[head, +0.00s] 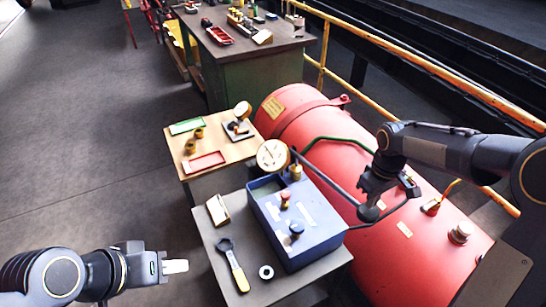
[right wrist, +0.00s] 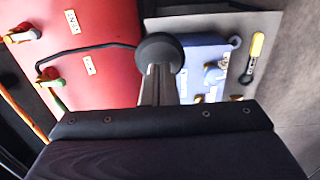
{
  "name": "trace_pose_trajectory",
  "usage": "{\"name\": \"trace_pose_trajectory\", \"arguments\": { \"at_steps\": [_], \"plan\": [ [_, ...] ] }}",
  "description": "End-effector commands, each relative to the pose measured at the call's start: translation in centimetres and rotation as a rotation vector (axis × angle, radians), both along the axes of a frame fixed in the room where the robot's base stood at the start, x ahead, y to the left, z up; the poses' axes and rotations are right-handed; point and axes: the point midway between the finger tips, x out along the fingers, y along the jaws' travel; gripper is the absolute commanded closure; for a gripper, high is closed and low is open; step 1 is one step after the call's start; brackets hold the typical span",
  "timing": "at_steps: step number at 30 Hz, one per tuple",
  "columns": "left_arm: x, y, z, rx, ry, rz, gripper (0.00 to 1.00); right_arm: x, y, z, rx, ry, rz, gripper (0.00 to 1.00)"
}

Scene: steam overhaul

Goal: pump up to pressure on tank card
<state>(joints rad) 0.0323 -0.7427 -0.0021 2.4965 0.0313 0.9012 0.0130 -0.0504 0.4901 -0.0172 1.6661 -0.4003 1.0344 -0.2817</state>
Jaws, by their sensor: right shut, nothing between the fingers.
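The blue pump box (head: 297,228) stands on a grey table, with a white dial gauge (head: 272,156) at its back corner. A long grey lever (head: 325,178) runs from the box to a dark round knob (head: 368,213). My right gripper (head: 371,200) is shut just above the knob. In the right wrist view its closed fingers (right wrist: 156,88) point at the knob (right wrist: 160,52); touching cannot be told. My left gripper (head: 176,266) is away at lower left.
The grey table also holds a yellow-handled wrench (head: 236,270), a ring (head: 266,272) and a small card stand (head: 217,209). Behind is a wooden table (head: 220,150) with trays and brass parts. A yellow rail (head: 400,58) runs behind the tank. The floor at left is clear.

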Motion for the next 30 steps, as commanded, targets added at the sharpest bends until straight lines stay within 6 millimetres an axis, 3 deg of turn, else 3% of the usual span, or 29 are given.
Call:
{"name": "trace_pose_trajectory", "arguments": {
  "at_steps": [12,30],
  "plan": [
    [0.0,0.0,-1.8,0.000,0.000,0.000,0.64,0.0,0.0,-2.5,-0.001,0.002,0.000,1.00],
    [0.0,0.0,-6.8,0.000,0.000,0.000,0.64,0.1,0.2,-9.4,0.003,-0.003,0.002,1.00]
  ]
}}
